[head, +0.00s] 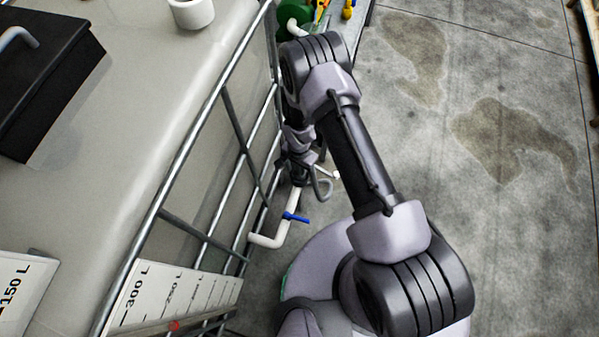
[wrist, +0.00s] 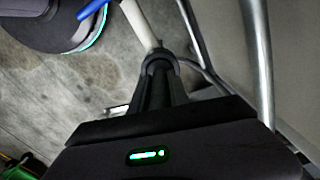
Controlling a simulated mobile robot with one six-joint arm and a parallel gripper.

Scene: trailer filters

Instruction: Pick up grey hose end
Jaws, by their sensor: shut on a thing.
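My gripper (head: 298,177) is beside the tank's cage, at the upper end of a white pipe (head: 292,202) with a blue valve handle (head: 296,218). In the wrist view my gripper (wrist: 161,68) is shut at the pipe's end, on what looks like the grey hose end. The grey hose (head: 324,190) curves out beside the fingers in the head view.
A large pale tank (head: 140,130) in a metal cage (head: 185,150) fills the left side. Green and yellow items (head: 320,12) lie at the top. The concrete floor at right is clear, with stains.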

